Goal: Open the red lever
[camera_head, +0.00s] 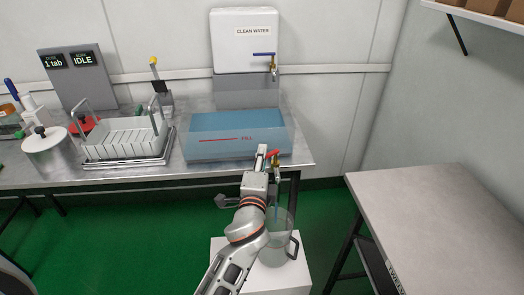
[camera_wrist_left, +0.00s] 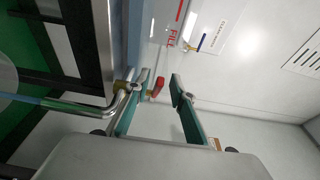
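The red lever (camera_head: 272,154) sits on a brass tap (camera_head: 276,167) at the front of the blue water tank (camera_head: 238,145). My left gripper (camera_head: 262,158) is beside the tap. In the left wrist view, the red lever (camera_wrist_left: 156,86) shows between the two teal fingers of my left gripper (camera_wrist_left: 160,80), with a gap around it. The fingers are apart, and whether one touches the lever I cannot tell. A blue streak (camera_wrist_left: 45,102) runs from the bent spout (camera_wrist_left: 108,108). Below the tap stands a clear jug (camera_head: 290,222). My right gripper is not in view.
The jug stands on a white block (camera_head: 296,280). A clean water box with a blue-handled tap (camera_head: 264,54) hangs above the tank. A dish rack (camera_head: 122,150) and a metal pot (camera_head: 50,155) stand left. A bare table (camera_head: 440,215) is at right.

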